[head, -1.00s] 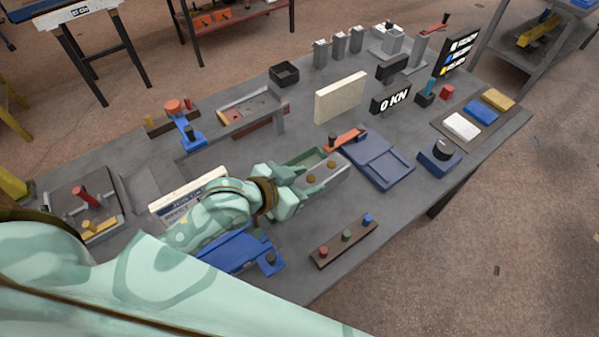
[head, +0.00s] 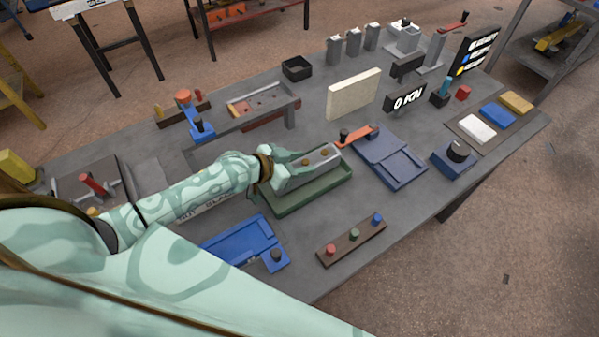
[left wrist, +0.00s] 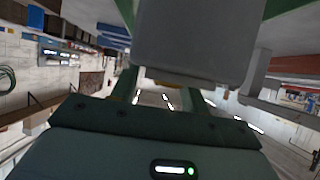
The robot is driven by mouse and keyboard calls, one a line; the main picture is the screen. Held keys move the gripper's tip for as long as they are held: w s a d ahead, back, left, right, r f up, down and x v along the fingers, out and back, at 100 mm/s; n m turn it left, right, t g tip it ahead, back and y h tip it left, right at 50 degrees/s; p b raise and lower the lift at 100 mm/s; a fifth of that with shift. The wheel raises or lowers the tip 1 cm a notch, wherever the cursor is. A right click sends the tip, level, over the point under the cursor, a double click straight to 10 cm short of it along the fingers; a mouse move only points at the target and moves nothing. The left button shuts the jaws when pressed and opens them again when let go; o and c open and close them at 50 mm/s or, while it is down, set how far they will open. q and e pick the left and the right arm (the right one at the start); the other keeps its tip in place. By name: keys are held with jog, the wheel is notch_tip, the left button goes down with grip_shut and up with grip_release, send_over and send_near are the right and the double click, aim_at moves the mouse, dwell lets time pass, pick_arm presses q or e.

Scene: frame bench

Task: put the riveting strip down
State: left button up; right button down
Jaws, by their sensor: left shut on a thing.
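The riveting strip (head: 322,155) looks like a light grey bar with brown round rivet heads on top. My left gripper (head: 296,168) is shut on its near-left end. The strip is held over the green tray (head: 312,201), apparently above its far side; whether it touches the tray I cannot tell. In the left wrist view, a large plain grey block, probably the strip (left wrist: 195,45), fills the top middle beyond the gripper body. The fingertips are largely hidden there. My right gripper is not in view.
A blue tray-like fixture (head: 390,160) with an orange clamp arm (head: 352,136) lies right of the strip. A brown button board (head: 352,241) and another blue fixture (head: 235,244) lie nearer. A cream panel (head: 353,95) and "0 KN" display (head: 405,98) stand behind.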

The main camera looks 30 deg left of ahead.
pick_arm(q)
jog(key=f, duration=0.1)
jog(key=f+b, duration=0.1)
jog(key=f, duration=0.1)
jog(key=shift+w+a+f, duration=0.1)
jog(key=shift+w+f, duration=0.1)
jog(key=shift+f, duration=0.05)
jog(key=shift+r, duration=0.1)
jog(key=o, duration=1.4)
jog(key=shift+s, duration=0.1)
jog(key=shift+o, duration=0.2)
jog(key=shift+s+a+r, duration=0.2)
jog(key=shift+s+a, duration=0.05)
jog(key=shift+s, duration=0.1)
jog(key=p+v, duration=0.2)
jog(key=v, duration=0.9)
